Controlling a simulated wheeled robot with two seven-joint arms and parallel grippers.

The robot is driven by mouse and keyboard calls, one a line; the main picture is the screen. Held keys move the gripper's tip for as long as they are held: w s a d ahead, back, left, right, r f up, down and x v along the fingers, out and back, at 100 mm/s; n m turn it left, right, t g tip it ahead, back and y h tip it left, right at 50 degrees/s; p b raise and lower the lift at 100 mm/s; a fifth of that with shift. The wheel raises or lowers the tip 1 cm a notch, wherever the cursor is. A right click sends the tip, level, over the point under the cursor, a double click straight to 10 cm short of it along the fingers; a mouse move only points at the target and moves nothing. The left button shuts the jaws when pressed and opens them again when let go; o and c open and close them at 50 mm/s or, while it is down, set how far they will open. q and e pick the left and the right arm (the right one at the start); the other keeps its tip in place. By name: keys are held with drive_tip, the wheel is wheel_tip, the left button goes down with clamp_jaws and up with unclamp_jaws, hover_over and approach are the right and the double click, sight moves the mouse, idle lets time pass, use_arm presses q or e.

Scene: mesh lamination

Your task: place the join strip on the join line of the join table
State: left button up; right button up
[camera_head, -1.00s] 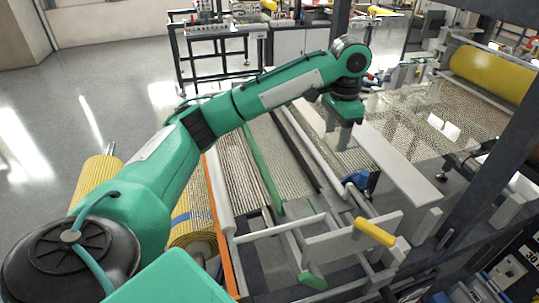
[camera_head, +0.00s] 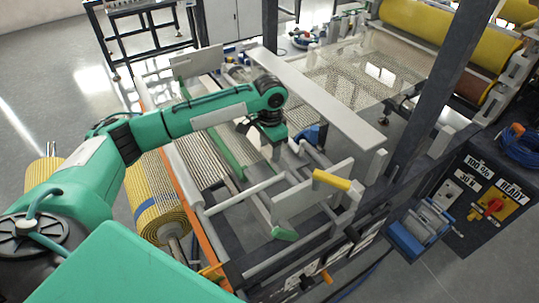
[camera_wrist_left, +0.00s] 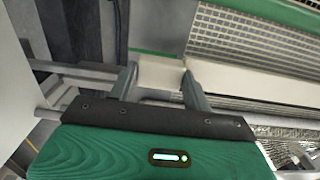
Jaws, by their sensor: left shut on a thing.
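My left gripper (camera_head: 274,150) is above the join table, left of a long pale board. In the left wrist view its two fingers (camera_wrist_left: 160,84) are closed on a pale piece (camera_wrist_left: 160,70), which I take to be the join strip. A cream band (camera_wrist_left: 255,84) runs right from behind the fingers; I cannot tell if it is the same piece. The join table carries woven mesh (camera_head: 202,160) and a green bar (camera_head: 228,155); the green bar and mesh also show in the wrist view (camera_wrist_left: 245,45). The join line is not clearly visible, partly behind the arm.
The pale board (camera_head: 320,95) lies across the table to the right. A yellow-handled plate (camera_head: 310,190) stands at the front. A yellow mesh roll (camera_head: 155,205) lies at left. A dark post (camera_head: 440,85) and a control panel (camera_head: 485,200) stand at right.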

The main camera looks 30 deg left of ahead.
sight(270, 167)
use_arm(q)
wheel_tip(270, 167, down, 4)
drive_tip(key=shift+p, duration=0.5)
drive_tip(key=shift+f, duration=0.35)
use_arm(e)
drive_tip(key=shift+a+r, duration=0.45)
drive_tip(key=shift+r, duration=0.1)
drive_tip(key=shift+d, duration=0.1)
use_arm(q)
drive_tip(key=o, duration=1)
use_arm(e)
drive_tip(key=shift+d, duration=0.3)
